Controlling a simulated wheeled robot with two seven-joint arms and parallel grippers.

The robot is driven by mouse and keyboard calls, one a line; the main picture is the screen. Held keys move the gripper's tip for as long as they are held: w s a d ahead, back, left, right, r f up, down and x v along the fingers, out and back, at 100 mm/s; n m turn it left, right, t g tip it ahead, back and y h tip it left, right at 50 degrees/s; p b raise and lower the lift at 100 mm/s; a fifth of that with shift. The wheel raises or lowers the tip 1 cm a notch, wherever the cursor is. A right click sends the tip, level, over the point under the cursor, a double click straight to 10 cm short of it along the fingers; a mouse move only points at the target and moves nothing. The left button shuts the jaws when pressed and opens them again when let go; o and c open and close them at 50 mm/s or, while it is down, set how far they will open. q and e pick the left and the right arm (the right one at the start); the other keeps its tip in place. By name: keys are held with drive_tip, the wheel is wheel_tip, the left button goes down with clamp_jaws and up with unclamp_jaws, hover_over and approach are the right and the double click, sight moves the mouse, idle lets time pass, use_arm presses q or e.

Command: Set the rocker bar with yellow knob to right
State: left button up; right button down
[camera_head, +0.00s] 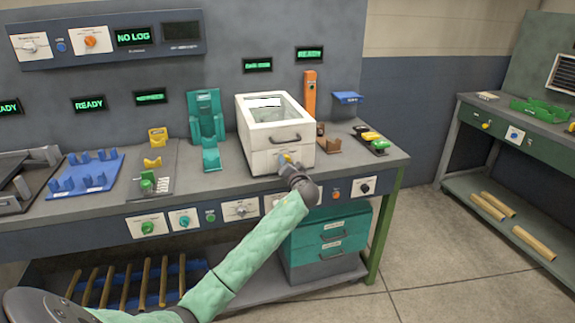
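My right gripper is not in view.
A teal holder (206,118) and an orange post (310,95) stand close to the box. Green and yellow buttons (371,137) sit at the bench's right end. Floor to the right is clear.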

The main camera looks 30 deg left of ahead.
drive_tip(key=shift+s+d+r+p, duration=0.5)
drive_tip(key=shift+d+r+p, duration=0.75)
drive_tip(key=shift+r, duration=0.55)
use_arm(q)
drive_tip(key=shift+f+m+p, duration=0.15)
drive_tip(key=shift+m+p, duration=3.05)
drive_tip(key=shift+m, duration=4)
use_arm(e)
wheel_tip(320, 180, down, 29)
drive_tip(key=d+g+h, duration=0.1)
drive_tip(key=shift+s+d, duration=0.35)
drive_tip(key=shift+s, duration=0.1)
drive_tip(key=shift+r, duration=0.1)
use_arm(q)
drive_tip(key=shift+d, duration=0.1)
drive_tip(key=o, duration=1)
drive_tip(key=shift+w, duration=0.1)
